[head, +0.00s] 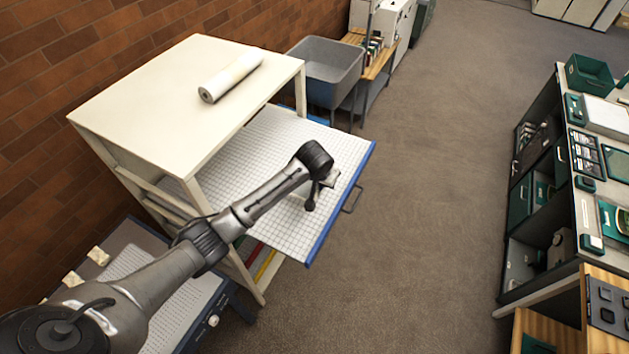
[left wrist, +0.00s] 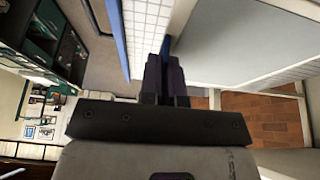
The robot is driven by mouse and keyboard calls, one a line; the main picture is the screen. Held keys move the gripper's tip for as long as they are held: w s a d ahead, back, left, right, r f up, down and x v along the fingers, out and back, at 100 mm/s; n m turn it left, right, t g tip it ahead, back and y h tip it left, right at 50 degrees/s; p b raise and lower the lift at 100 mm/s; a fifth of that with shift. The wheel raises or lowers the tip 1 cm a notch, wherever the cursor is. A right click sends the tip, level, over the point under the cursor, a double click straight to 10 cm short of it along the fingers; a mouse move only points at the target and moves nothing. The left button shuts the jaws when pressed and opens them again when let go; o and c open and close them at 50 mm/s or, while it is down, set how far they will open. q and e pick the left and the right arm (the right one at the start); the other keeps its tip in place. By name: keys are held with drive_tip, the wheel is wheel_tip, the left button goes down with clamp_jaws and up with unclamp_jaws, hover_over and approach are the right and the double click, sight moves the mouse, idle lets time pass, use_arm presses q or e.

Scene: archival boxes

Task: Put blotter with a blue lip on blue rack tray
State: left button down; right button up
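The blue rack tray is pulled out of the white rack, with a white gridded bed and a blue front edge (head: 340,205). In the left wrist view its blue edge (left wrist: 115,40) and grid show left of the fingers. My left gripper (left wrist: 166,60) appears shut on the narrow blue lip of a pale grey flat panel, the blotter (left wrist: 235,40), which spreads to the right over part of the grid. In the head view my left wrist (head: 316,160) is over the tray and hides most of the gripper and blotter. I cannot tell whether the blotter touches the tray. My right gripper is not in view.
The white rack top (head: 150,100) carries a white roll (head: 231,77). A grey bin (head: 325,70) stands behind the tray. A low table (head: 140,262) is at lower left. Cabinets with green items (head: 560,180) line the right. The floor (head: 430,150) between is clear.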

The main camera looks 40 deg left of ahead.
use_arm(q)
drive_tip(key=a, duration=0.1)
drive_tip(key=a+f, duration=0.2)
drive_tip(key=a, duration=0.1)
drive_tip(key=shift+w+f, duration=0.15)
drive_tip(key=shift+w, duration=0.1)
drive_tip(key=shift+d+f+p, duration=0.1)
drive_tip(key=shift+f+p, duration=0.45)
drive_tip(key=shift+f, duration=1.45)
drive_tip(key=shift+f, duration=0.2)
drive_tip(key=c, duration=1.3)
unclamp_jaws()
drive_tip(key=shift+c, duration=0.2)
drive_tip(key=shift+r, duration=0.1)
